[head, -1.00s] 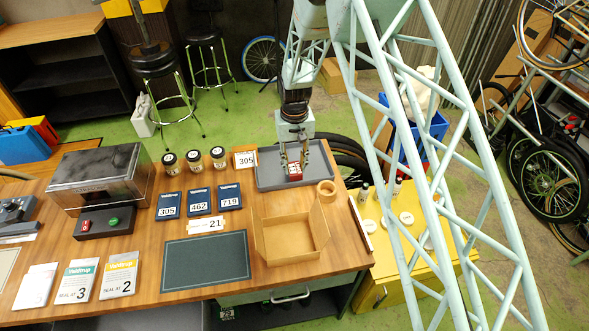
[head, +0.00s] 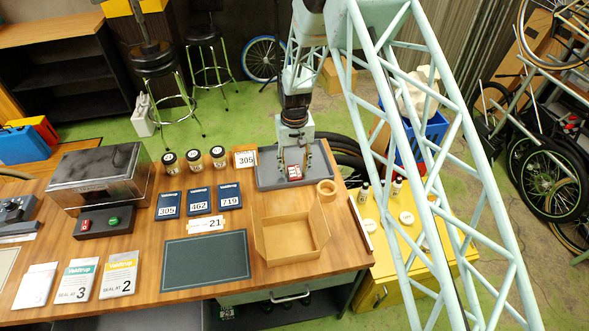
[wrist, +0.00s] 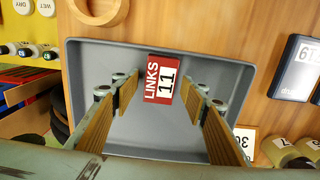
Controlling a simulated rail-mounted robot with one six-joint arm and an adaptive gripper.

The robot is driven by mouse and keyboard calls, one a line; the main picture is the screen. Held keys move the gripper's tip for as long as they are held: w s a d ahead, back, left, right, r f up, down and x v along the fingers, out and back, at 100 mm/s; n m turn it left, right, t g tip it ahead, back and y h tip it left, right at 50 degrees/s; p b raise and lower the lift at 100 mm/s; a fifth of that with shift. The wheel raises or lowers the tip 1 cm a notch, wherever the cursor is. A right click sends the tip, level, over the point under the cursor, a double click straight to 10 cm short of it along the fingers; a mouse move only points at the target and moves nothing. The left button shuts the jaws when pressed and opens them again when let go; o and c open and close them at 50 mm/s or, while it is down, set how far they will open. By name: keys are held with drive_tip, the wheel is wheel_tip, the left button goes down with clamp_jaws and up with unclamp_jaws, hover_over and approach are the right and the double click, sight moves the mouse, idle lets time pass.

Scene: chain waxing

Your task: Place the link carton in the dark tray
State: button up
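The link carton (head: 295,173), a small red and white box, is in the grey tray (head: 264,182) at the back right of the bench. In the wrist view the carton (wrist: 163,80) reads LINKS 11 and lies near the middle of the tray (wrist: 105,49). My gripper (head: 294,158) is over the tray, with its fingers on either side of the carton. In the wrist view my gripper (wrist: 158,92) is open, with gaps between its fingers and the carton.
An open cardboard box (head: 290,248) and a tape roll (head: 326,188) are in front of the tray. A dark mat (head: 205,262) lies front left.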

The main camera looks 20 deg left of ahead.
sight(295, 171)
drive_tip(key=shift+r, duration=0.15)
wheel_tip(295, 171, up, 12)
idle(1.1)
idle(0.6)
